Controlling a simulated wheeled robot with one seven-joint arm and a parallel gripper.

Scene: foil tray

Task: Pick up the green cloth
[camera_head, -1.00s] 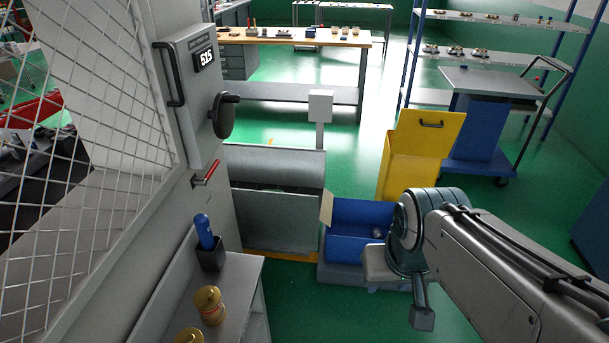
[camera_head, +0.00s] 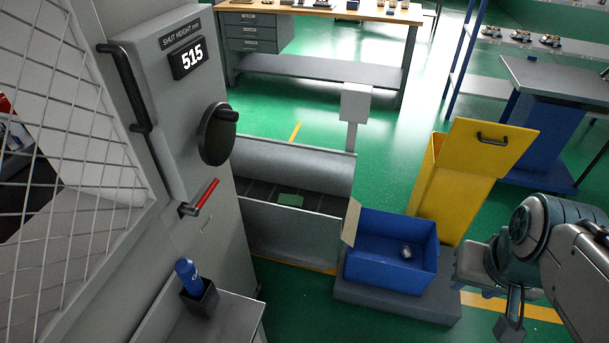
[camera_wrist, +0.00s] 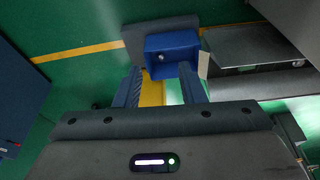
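A small flat green piece (camera_head: 290,199) lies on the dark slatted bed of the grey trough-like machine. It looks like the green cloth, but is too small to tell its folds or texture. In the wrist view a small green patch (camera_wrist: 247,70) shows in the same machine at upper right. My gripper (camera_wrist: 161,72) has two blue fingers spread apart with nothing between them. It is well apart from the green piece.
The grey machine (camera_head: 291,228) has raised walls around its bed. Beside it a blue open box (camera_head: 388,276) holds a crumpled silver thing (camera_head: 406,251) and stands on a grey platform. A yellow bin (camera_head: 452,185) stands behind. A grey press cabinet (camera_head: 170,130) blocks the left.

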